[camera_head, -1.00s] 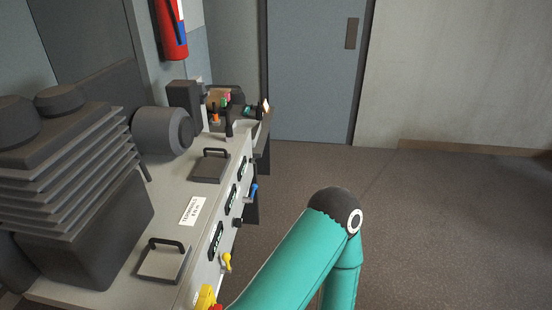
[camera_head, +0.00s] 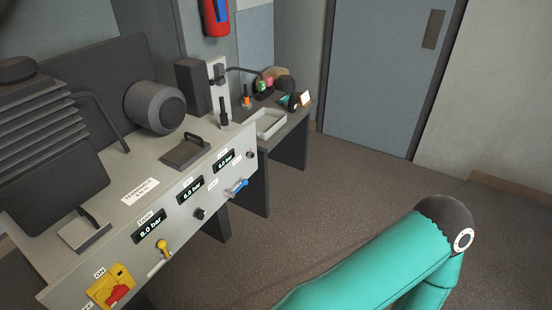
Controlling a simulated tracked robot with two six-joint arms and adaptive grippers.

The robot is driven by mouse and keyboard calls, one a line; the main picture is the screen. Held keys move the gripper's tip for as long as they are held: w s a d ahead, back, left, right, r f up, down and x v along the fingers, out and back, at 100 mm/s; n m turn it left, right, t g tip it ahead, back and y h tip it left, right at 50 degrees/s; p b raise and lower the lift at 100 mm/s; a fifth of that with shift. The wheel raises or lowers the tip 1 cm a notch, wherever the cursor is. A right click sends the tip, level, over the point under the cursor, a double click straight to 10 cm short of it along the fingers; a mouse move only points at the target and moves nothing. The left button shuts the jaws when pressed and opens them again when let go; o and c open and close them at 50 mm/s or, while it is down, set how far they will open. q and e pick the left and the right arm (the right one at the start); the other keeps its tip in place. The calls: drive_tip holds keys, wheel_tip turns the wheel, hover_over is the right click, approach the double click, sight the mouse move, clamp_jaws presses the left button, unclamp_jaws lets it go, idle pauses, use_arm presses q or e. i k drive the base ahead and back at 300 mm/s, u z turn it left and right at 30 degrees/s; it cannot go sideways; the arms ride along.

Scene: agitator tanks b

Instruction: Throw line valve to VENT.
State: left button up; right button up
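The control panel (camera_head: 215,205) on the front of the grey cabinet carries several levers and knobs. A blue lever handle (camera_head: 238,188) lies roughly sideways near its right end. A yellow lever (camera_head: 163,250) stands below the left display (camera_head: 149,231), which reads 8.0 bar. A black knob (camera_head: 199,214) is between them. The small labels are too blurred to tell which one is the line valve or where VENT is. A teal arm link of mine crosses the lower right, apart from the panel. Neither gripper is in view.
A red and yellow switch (camera_head: 112,290) is at the panel's lower left, under an ON label. A motor (camera_head: 155,107) and a finned block stand on the cabinet. A side table with a white tray (camera_head: 270,123) adjoins it. The floor (camera_head: 290,220) before the panel is clear.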

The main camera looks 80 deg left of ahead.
sight(244, 182)
drive_tip(key=z, duration=0.3)
drive_tip(key=i, duration=0.45)
drive_tip(key=u, duration=1.55)
drive_tip(key=i, duration=0.15)
drive_tip(key=u, duration=2.25)
drive_tip(key=i, duration=0.5)
drive_tip(key=z, duration=0.3)
drive_tip(key=k, duration=0.95)
drive_tip(key=u, duration=0.25)
drive_tip(key=i, duration=0.25)
drive_tip(key=z, duration=0.1)
